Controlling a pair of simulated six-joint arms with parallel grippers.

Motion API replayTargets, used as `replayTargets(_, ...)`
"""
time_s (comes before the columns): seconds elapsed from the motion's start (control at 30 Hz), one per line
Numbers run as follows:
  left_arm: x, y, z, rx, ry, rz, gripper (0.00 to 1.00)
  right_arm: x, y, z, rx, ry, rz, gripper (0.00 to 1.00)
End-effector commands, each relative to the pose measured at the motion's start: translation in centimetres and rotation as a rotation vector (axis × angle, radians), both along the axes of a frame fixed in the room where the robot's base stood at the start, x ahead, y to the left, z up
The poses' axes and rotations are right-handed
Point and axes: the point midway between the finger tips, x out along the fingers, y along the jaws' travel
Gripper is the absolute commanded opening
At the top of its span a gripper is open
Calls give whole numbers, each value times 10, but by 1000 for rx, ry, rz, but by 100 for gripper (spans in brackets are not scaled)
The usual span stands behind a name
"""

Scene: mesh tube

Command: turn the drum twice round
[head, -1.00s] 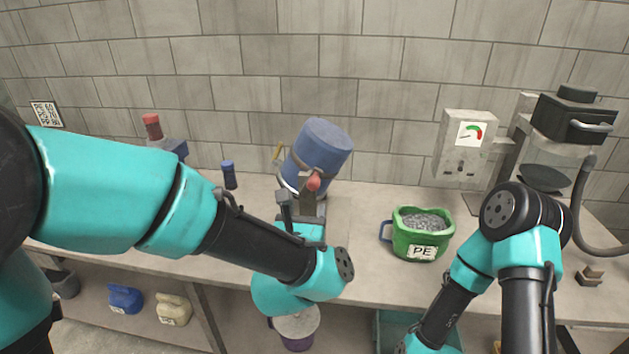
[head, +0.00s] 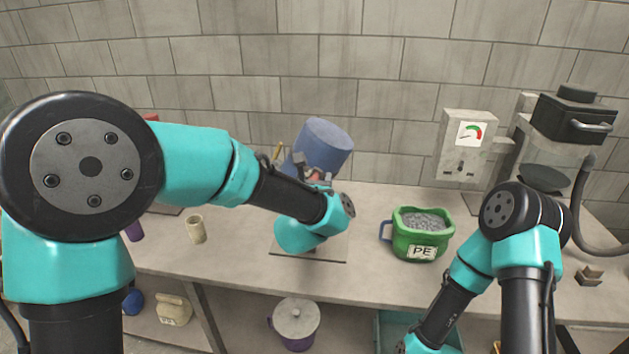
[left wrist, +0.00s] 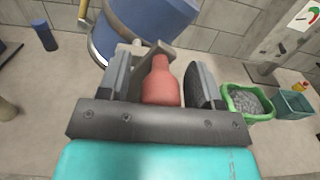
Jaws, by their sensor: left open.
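The blue drum (head: 324,141) sits tilted on its stand at the back of the bench. It also shows at the top of the left wrist view (left wrist: 140,28). Its red handle (left wrist: 162,84) stands between the two fingers of my left gripper (left wrist: 160,72), which is open, with a gap visible on the right side of the handle. In the head view my left gripper (head: 314,166) is in front of the drum, and my left arm hides much of the stand. My right arm shows at the right, but its gripper is out of view.
A green tub of grey granules (head: 408,245) marked PE stands right of the drum. A gauge box (head: 466,147) and a black-topped machine (head: 572,122) are further right. A beige cup (head: 196,230) stands at the left. Bare bench lies between stand and tub.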

Motion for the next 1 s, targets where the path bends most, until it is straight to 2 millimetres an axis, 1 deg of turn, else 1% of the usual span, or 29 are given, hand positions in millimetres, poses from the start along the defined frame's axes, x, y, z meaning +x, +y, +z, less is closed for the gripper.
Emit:
replayTargets(0.17,0,0,0,0,0,0,59,0,0,0,0,0,0,0)
replayTargets(0.77,-1,0,0,0,0,0,1,0,0,0,0,0,0,0)
replayTargets(0.8,-1,0,0,0,0,0,0,0,0,0,0,0,0,0)
replayTargets(1.0,-1,0,0,3,0,0,0,0,0,0,0,0,0,0)
